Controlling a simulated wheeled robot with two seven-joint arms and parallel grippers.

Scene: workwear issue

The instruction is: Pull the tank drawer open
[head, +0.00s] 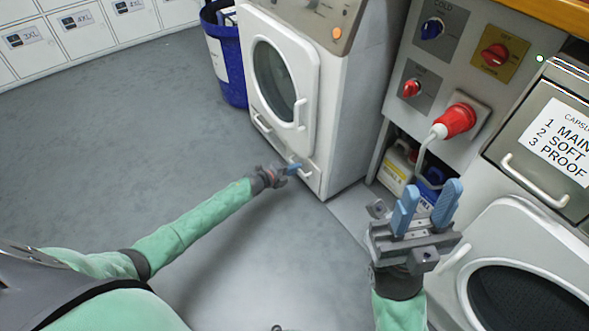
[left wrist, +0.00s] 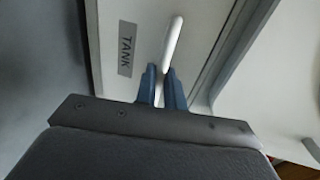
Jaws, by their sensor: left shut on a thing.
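The tank drawer (head: 314,178) is the low white panel at the bottom front of the white dryer (head: 346,100). In the left wrist view its grey TANK label (left wrist: 126,50) sits left of a white bar handle (left wrist: 174,38). My left gripper (head: 296,169) is at the drawer front, its blue fingers shut on the handle; it also shows in the left wrist view (left wrist: 162,85). The drawer looks about flush with the dryer; a small gap cannot be told. My right gripper (head: 431,188) is open and empty, raised at the right, fingers upward.
A blue bin (head: 231,60) stands left of the dryer. Yellowish and blue containers (head: 398,165) sit in a recess under the control panel (head: 470,50). Another round-door machine (head: 490,235) is at the lower right. The grey floor before the dryer is clear.

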